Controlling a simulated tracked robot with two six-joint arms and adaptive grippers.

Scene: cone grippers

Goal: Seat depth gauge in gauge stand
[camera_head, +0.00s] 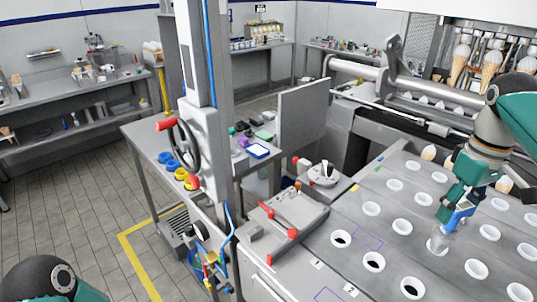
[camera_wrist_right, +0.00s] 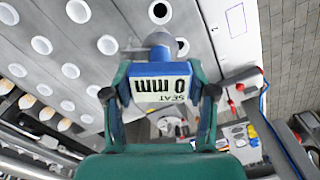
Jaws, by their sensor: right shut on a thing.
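My right gripper (camera_head: 457,207) is above the perforated grey table on the right of the head view. It is shut on the depth gauge (camera_head: 460,217), whose body is blue. I cannot identify the gauge stand with certainty. My left gripper is out of view.
The grey table (camera_head: 332,262) has rows of white-rimmed holes, several holding cones at the back. A tray with red handles (camera_head: 283,222) and a round white device (camera_head: 322,174) stand left of the holes. A column with a black handwheel (camera_head: 184,143) rises nearer the left.

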